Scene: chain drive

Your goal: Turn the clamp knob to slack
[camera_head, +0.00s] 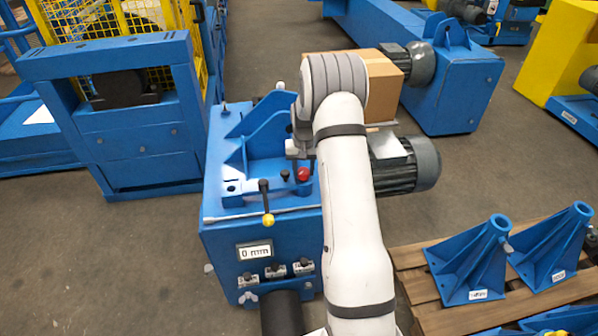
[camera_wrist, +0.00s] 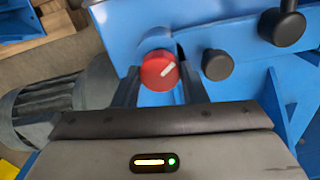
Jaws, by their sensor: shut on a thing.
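The red clamp knob (camera_head: 304,174) sits on top of the blue machine housing (camera_head: 226,240). In the wrist view the knob (camera_wrist: 156,66) shows a white pointer line slanting toward the upper right. My gripper (camera_wrist: 158,76) has one dark finger on each side of the knob and is shut on it. In the head view my gripper (camera_head: 302,156) comes down at the knob from behind, and the contact is small and partly hidden there. The labels around the knob, if any, cannot be read.
A black knob (camera_wrist: 217,65) stands close beside the right finger. A yellow-tipped lever (camera_head: 268,219) is on the housing's front edge, above a display (camera_head: 255,252) reading 0 mm. A grey motor (camera_head: 418,165) is at right. Blue brackets (camera_head: 470,262) stand on a pallet.

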